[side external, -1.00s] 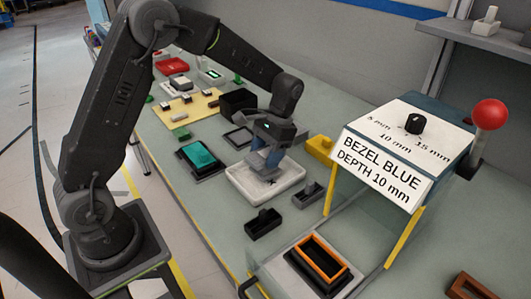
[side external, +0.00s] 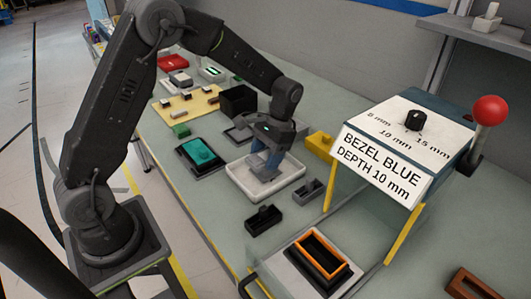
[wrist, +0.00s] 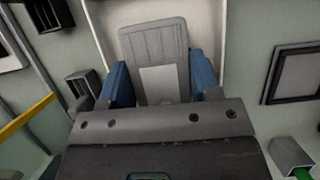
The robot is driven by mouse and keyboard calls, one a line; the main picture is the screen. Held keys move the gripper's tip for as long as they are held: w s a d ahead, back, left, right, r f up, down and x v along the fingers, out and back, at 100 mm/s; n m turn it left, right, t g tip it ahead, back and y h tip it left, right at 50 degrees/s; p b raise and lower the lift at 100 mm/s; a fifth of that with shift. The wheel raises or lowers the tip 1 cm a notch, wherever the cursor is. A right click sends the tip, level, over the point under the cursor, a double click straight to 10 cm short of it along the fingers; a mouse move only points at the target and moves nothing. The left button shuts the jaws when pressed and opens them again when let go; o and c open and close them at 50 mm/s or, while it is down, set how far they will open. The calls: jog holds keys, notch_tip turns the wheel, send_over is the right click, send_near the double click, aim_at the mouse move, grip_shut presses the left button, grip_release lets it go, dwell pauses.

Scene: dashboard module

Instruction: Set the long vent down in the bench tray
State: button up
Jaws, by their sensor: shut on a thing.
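The long vent (wrist: 155,45) is a grey, slatted piece with a pale lower part, seen between my blue fingers in the wrist view. My gripper (side external: 265,165) is shut on it. The white bench tray (side external: 287,182) is shallow with a raised rim, and my fingers are inside its outline in the side view. The tray also shows behind the vent in the wrist view (wrist: 208,28). The vent is low over the tray floor; I cannot tell whether it touches. The fingers mostly hide the vent in the side view.
Two small dark holders (side external: 263,220) (side external: 309,192) stand near the tray's front and right. A teal block in a black frame (side external: 198,152) is to the left. A yellow block (side external: 320,145) and the dial machine (side external: 405,150) are to the right. A black bin (side external: 238,99) stands behind.

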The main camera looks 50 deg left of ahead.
jog(key=shift+f, duration=0.25)
jog(key=o, duration=1.1)
jog(key=v, duration=1.4)
jog(key=shift+s, duration=0.1)
